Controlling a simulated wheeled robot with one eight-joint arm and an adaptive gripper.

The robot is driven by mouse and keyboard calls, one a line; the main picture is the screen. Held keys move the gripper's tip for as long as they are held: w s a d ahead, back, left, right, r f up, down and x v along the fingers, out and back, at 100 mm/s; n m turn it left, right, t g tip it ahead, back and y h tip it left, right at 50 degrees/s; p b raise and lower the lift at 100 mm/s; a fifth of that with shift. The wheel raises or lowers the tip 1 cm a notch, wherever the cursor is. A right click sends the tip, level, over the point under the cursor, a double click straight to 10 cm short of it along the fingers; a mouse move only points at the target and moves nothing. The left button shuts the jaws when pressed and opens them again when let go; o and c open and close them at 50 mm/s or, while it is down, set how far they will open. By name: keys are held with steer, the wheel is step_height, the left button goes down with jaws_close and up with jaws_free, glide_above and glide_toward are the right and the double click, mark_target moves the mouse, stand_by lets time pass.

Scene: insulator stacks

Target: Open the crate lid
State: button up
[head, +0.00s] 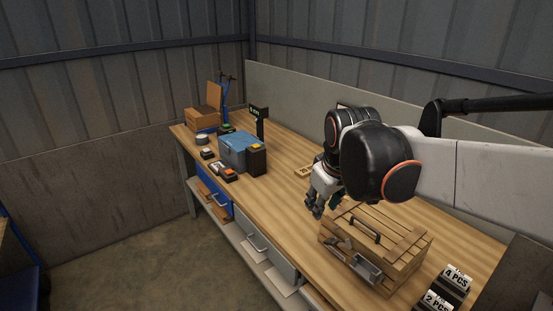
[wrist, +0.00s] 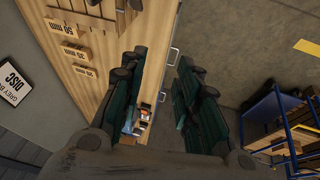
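The wooden slatted crate (head: 405,270) stands on the right part of the bench. Its lid (head: 392,232) looks closed and lies flat, with a dark bar handle (head: 365,229) across it. Metal fittings (head: 368,270) show on the crate's front side. My gripper (head: 316,210) hangs just left of the crate's back left corner, apart from the handle. In the wrist view my gripper (wrist: 165,95) shows its dark green fingers spread with a gap between them and nothing held.
The long wooden bench (head: 290,215) has free room left of the crate. A blue bin (head: 236,150), a cardboard box (head: 202,120) and small items stand farther left. Black labelled blocks (head: 447,292) sit right of the crate. A blue shelf (wrist: 285,125) stands across the floor.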

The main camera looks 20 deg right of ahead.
steer(key=w+d+g+p, duration=0.1)
steer(key=w+d, duration=0.3)
steer(key=d, duration=0.2)
steer(key=g+h+p, duration=0.1)
steer(key=g, duration=0.2)
glide_toward(364, 222)
steer(key=f+b, duration=0.1)
steer(key=f, duration=0.4)
steer(key=d+f+b, duration=0.1)
steer(key=f, duration=0.1)
steer(key=shift+w+f+b, duration=0.25)
steer(key=shift+f+b, duration=0.05)
steer(key=shift+f, duration=0.1)
jaws_close()
